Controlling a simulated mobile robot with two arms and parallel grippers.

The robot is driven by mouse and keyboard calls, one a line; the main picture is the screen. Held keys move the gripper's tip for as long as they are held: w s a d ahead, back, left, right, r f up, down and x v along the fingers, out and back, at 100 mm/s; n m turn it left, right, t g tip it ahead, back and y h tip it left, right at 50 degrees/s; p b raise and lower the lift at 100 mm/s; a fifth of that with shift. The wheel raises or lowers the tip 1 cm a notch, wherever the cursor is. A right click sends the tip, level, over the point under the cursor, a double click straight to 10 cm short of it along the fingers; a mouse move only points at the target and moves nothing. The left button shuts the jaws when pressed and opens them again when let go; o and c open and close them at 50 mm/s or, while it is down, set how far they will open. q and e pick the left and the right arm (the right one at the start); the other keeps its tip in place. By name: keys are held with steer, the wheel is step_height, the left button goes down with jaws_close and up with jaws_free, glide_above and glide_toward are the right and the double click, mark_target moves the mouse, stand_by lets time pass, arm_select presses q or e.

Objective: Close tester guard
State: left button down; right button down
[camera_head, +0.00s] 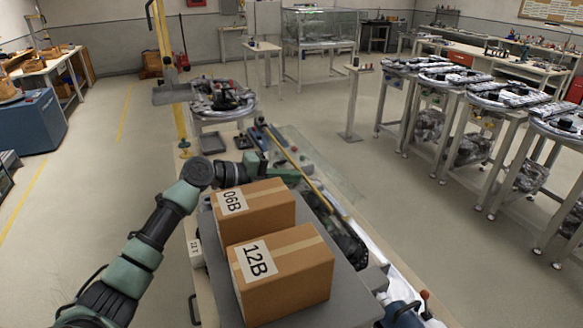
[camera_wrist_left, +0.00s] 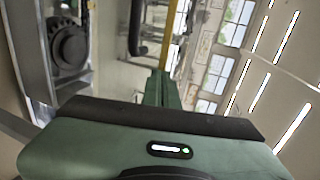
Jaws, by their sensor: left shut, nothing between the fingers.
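The tester guard (camera_head: 325,165) looks like a clear panel with a yellow bar along its left edge. It slants over the tester bed behind the boxes in the head view. My left arm reaches in from the left, and my left gripper (camera_head: 280,170) is beside the yellow bar, behind the box marked 06B. The gripper is shut with nothing held; its fingertips are partly hidden, and contact with the bar cannot be told. In the left wrist view, my green gripper housing fills the lower part, with a yellow strip (camera_wrist_left: 174,38) beyond it. My right gripper is not in view.
Two cardboard boxes, 06B (camera_head: 255,210) and 12B (camera_head: 282,275), stand on a grey plate in front of the tester. A round fixture table (camera_head: 222,98) stands behind it. Several similar stations (camera_head: 440,75) line the right. The floor between is clear.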

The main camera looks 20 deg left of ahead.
arm_select(q)
steer(key=shift+w+d, duration=0.15)
steer(key=shift+w, duration=0.05)
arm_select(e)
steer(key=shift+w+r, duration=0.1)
